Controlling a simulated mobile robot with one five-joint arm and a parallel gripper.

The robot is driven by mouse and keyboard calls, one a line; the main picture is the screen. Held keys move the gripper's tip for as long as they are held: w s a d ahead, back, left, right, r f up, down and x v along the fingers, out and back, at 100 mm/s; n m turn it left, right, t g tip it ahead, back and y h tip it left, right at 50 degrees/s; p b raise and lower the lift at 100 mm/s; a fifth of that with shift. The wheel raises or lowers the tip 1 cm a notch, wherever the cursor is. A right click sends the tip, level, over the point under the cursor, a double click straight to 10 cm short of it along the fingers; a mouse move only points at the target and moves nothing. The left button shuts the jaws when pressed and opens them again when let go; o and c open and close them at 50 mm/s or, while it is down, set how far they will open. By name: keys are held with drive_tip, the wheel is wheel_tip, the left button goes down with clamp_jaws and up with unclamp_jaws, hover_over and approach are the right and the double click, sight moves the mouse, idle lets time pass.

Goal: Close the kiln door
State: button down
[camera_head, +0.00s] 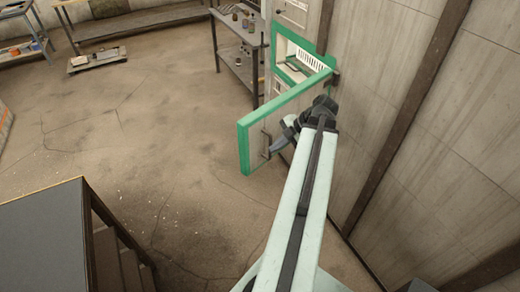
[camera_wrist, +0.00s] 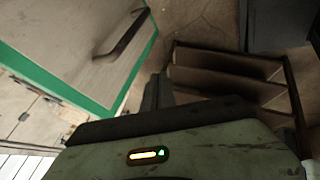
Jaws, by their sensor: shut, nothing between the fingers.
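The kiln door (camera_head: 287,119) has a pale panel with a green border and stands wide open, swung out from the kiln (camera_head: 292,50). The kiln's green-framed opening shows behind it. A dark handle (camera_head: 266,143) is on the door's face near its free edge. My gripper (camera_head: 276,148) is just right of the handle, on the handle side of the door; I cannot tell whether it touches. In the wrist view the door fills the upper left, with the handle (camera_wrist: 121,36) beyond my gripper's dark fingers (camera_wrist: 158,92). The fingers are shut and hold nothing.
A metal shelf (camera_head: 237,60) with small pots stands left of the kiln. A wall (camera_head: 400,130) runs close along the right. A dark-topped stand (camera_head: 45,240) is at the lower left. The floor (camera_head: 150,130) left of the door is open.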

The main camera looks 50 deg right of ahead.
drive_tip(key=shift+w+a+f+b, duration=0.5)
drive_tip(key=shift+w+f+b, duration=0.7)
drive_tip(key=shift+w, duration=0.25)
drive_tip(key=shift+w+a+f+b, duration=0.5)
drive_tip(key=shift+w+f+b, duration=0.45)
drive_tip(key=shift+w+f, duration=0.45)
drive_tip(key=shift+w+a+f+b, duration=0.5)
drive_tip(key=shift+w+f+b, duration=0.6)
drive_tip(key=shift+w, duration=0.45)
drive_tip(key=shift+w, duration=0.1)
